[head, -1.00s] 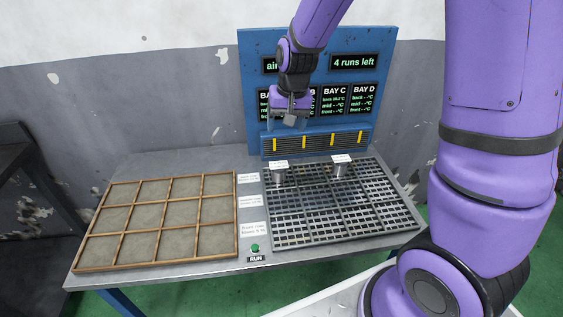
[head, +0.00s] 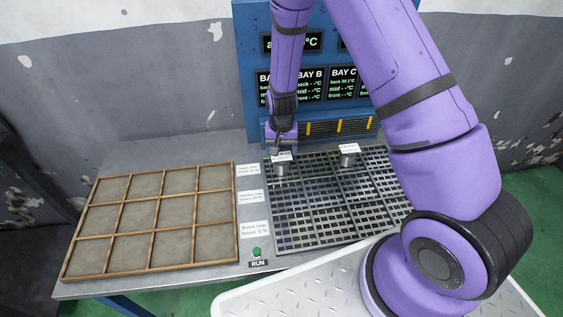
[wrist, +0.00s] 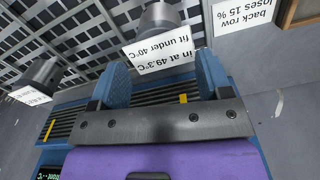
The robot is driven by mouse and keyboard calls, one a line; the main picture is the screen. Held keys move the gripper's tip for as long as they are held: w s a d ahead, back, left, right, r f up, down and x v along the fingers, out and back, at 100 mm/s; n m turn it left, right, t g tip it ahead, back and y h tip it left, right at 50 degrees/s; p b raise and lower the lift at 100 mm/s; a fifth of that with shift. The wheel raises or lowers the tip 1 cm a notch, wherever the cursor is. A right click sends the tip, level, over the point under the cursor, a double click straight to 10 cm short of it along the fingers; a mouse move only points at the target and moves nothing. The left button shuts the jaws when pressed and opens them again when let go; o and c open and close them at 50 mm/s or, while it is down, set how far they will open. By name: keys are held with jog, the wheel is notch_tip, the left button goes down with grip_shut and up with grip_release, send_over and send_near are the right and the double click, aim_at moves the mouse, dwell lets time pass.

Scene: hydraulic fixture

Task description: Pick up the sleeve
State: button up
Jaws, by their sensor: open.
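Two grey metal sleeves stand upright at the back of the slotted grate. The left sleeve (head: 282,170) carries a white tag, which reads "in at 49.3°C, fit under 40°C" in the wrist view. That sleeve (wrist: 158,18) appears ahead of my gripper (wrist: 162,62), roughly in line with the gap between the blue fingers. The fingers are apart and empty, with no contact visible. In the head view my gripper (head: 276,148) is just behind and above the left sleeve, partly hidden. The other sleeve (head: 347,161) stands to the right with its own tag; it also shows in the wrist view (wrist: 38,75).
The grate (head: 310,220) is otherwise bare. A wooden divided tray (head: 119,226) with empty compartments lies at the left. Row labels (head: 254,229) and a green RUN button (head: 257,252) lie between them. A blue display panel (head: 252,60) rises behind, with a vent below its screens.

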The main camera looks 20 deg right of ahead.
aim_at(281, 163)
jog(key=shift+f, duration=3.7)
jog(key=shift+c, duration=0.4)
jog(key=c, duration=0.9)
jog(key=shift+o, duration=0.2)
jog(key=shift+r, duration=0.2)
